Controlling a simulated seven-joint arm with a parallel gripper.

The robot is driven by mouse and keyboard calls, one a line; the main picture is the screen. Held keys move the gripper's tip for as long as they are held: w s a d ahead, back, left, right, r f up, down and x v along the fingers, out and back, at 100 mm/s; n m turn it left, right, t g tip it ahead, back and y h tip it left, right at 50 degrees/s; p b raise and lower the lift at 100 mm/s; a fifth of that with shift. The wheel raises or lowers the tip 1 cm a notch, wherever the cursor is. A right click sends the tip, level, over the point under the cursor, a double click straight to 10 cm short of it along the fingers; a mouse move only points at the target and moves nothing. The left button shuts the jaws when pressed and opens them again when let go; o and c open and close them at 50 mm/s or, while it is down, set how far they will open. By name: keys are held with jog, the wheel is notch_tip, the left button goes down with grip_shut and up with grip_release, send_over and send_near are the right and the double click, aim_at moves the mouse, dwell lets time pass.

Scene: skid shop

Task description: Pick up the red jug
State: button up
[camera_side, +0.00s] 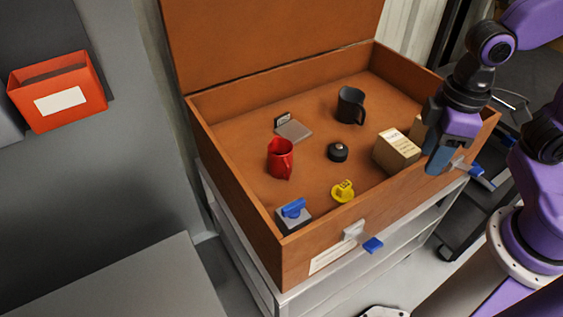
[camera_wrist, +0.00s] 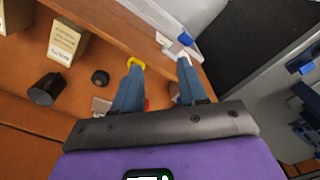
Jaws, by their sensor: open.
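The red jug (camera_side: 280,158) stands upright in the open wooden box, left of the middle, with its handle towards the lower right. In the wrist view only a sliver of red (camera_wrist: 147,104) shows beside my left finger; the rest is hidden behind my gripper. My gripper (camera_side: 438,162) is over the near right wall of the box, well to the right of the jug and apart from it. In the wrist view my gripper (camera_wrist: 159,62) has its two blue-grey fingers spread with nothing held between them.
The wooden box (camera_side: 232,172) has raised walls and an upright lid. Inside are a black mug (camera_side: 350,106), a black round item (camera_side: 337,152), a cardboard carton (camera_side: 396,152), a yellow item (camera_side: 343,191), a grey plate (camera_side: 294,131) and a blue-topped block (camera_side: 293,215).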

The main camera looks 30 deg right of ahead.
jog(key=w+a+m, duration=0.5)
jog(key=w, duration=0.3)
jog(key=w+a+m, duration=0.5)
jog(key=w, duration=0.2)
jog(key=m, duration=0.9)
send_near(288, 167)
notch_tip(288, 167, down, 11)
jog(key=shift+w+a+f, duration=0.1)
jog(key=shift+a, duration=0.05)
grip_shut()
